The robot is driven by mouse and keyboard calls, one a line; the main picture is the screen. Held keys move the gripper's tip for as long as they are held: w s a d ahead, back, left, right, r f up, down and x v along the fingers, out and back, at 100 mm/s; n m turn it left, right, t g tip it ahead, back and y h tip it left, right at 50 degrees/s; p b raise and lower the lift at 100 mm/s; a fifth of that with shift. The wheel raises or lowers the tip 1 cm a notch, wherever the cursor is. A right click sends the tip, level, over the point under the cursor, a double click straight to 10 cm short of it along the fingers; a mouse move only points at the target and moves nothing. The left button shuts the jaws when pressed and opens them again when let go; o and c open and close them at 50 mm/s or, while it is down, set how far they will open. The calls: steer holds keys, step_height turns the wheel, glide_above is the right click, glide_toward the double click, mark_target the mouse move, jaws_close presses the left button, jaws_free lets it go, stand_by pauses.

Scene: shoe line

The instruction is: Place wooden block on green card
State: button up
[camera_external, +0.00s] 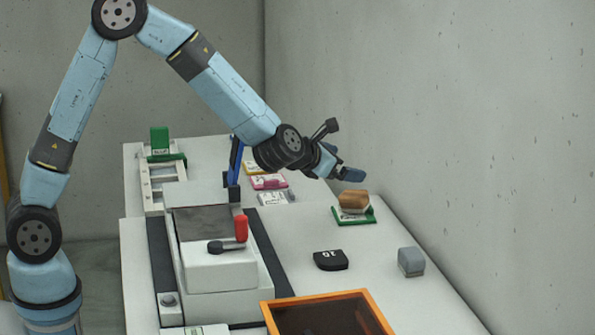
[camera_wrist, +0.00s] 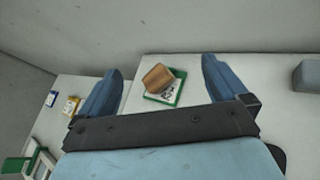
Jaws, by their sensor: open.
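The wooden block (camera_external: 353,200) is brown with angled faces. It rests on the green card (camera_external: 369,217), which lies on the right side of the white table. In the wrist view the wooden block (camera_wrist: 158,77) sits tilted over the upper left part of the green card (camera_wrist: 176,94), whose white label with dark print shows in part. My gripper (camera_external: 348,174) is just above and slightly left of the block in the external view. In the wrist view my gripper (camera_wrist: 162,75) has its two blue fingers wide apart, with the block between them in the picture and not touched.
A black piece marked with white print (camera_external: 330,260) and a grey block (camera_external: 411,262) lie nearer the front. An orange-framed tray (camera_external: 375,309) stands at the front edge. Pink (camera_external: 268,181) and yellow cards lie behind.

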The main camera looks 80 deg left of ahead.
steer(key=s+d+r+m+h, duration=0.4)
steer(key=s+d+r+m, duration=0.25)
steer(key=s+m, duration=0.4)
steer(key=s+d+r+m+h, duration=0.45)
steer(key=s+r+m, duration=0.4)
steer(key=m, duration=0.25)
steer(key=s+a+f+m+g+y, duration=0.1)
steer(key=s+m+g, duration=0.2)
steer(key=s+m, duration=0.5)
steer(key=s+a+f+m+g+y, duration=0.1)
steer(key=s+m, duration=0.8)
steer(key=s, duration=1.2)
steer(key=shift+s+a+f+g, duration=0.15)
steer(key=shift+a+g, duration=0.35)
steer(key=shift+g, duration=0.5)
steer(key=shift+c, duration=0.5)
steer(key=c, duration=0.3)
